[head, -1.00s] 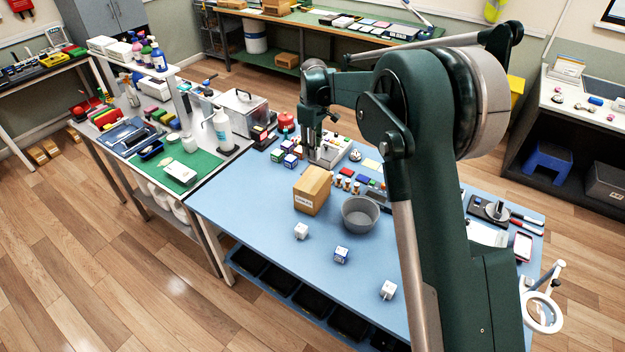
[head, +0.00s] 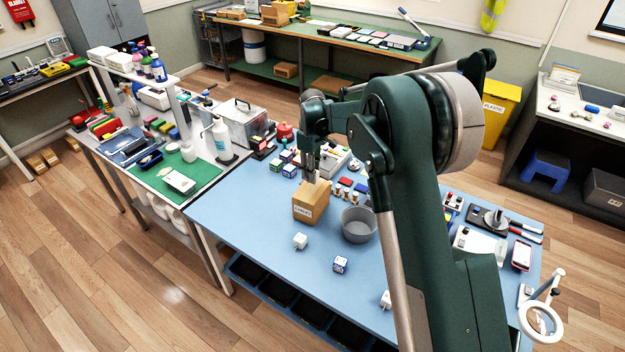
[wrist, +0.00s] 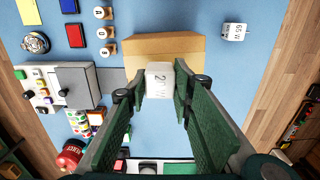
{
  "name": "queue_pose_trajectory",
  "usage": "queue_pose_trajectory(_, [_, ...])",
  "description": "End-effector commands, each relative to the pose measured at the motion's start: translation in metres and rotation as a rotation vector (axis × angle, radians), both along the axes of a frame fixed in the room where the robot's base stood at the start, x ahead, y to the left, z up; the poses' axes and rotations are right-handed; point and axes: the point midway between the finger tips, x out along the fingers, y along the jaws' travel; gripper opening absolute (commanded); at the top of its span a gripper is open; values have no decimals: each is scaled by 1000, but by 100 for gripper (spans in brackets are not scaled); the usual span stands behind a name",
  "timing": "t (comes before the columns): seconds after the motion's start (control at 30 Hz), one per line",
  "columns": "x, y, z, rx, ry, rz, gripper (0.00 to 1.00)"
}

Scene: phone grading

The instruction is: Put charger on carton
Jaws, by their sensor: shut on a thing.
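The carton (head: 309,203) is a tan box with a white label, standing on the blue table. It also shows in the wrist view (wrist: 190,47), beyond my fingertips. My gripper (head: 311,176) is directly over the carton's top in the head view. In the wrist view my gripper (wrist: 158,88) is shut on a white charger (wrist: 159,76) with "20" readable on its face. The charger overlaps the carton's edge there; whether it touches the carton I cannot tell. In the head view the held charger is not distinguishable.
A grey bowl (head: 358,224) stands close to the carton's right. White cube-shaped chargers stand in front, one at left (head: 300,241), one with blue faces (head: 340,264), one partly behind my arm (head: 386,300). The front left table is clear.

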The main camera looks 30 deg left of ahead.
Motion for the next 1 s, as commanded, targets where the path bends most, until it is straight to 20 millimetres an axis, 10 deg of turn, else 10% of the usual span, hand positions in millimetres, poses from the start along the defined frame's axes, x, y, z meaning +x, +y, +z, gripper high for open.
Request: queue_pose_trajectory(1.0, [0, 0, -38, 0, 0, 0, 11])
